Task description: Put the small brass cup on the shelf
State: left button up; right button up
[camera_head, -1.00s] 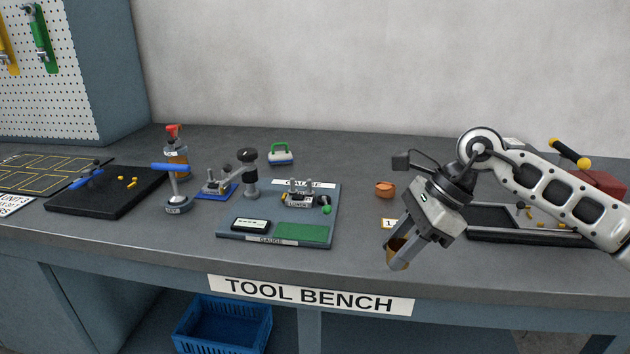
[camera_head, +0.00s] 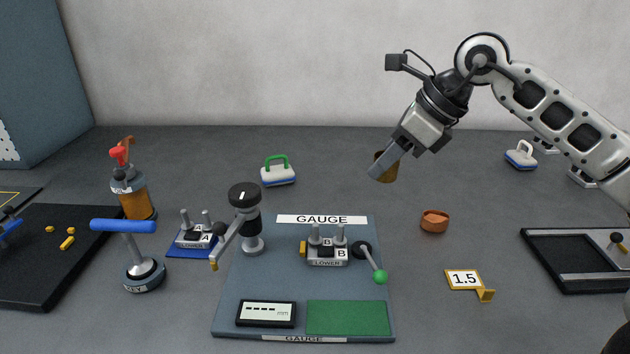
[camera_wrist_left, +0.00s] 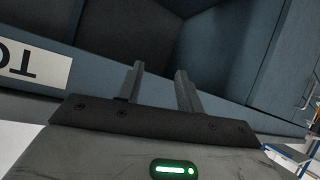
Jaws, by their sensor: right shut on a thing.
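The small brass cup (camera_head: 389,163) is in my right gripper (camera_head: 381,174), tilted and held up above the far part of the bench. The fingers hide part of the cup. The cup is clear of the bench top, up and left of a small copper-coloured round pot (camera_head: 434,221). My left gripper (camera_wrist_left: 160,78) shows in the left wrist view, with its two fingers apart and nothing between them, facing the bench front. I cannot make out a shelf in these views.
A gauge board (camera_head: 240,290) with fixtures and levers lies mid-bench. A 1.5 tag (camera_head: 463,280) stands right of it, then a black tray (camera_head: 540,263). A bottle (camera_head: 133,195) and a blue-handled tool (camera_head: 143,270) stand at left.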

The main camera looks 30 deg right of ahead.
jog(key=w+f, duration=0.3)
jog(key=w, duration=0.1)
jog(key=w+a+f+p, duration=0.1)
jog(key=w+f, duration=0.2)
jog(key=w, duration=0.1)
jog(key=w+a+f+p, duration=0.1)
jog(key=w+f, duration=0.2)
jog(key=w, duration=0.1)
jog(key=shift+w, duration=0.1)
jog(key=shift+w+f+p, duration=0.3)
jog(key=shift+f, duration=1.7)
jog(key=o, duration=1)
jog(key=shift+c, duration=0.2)
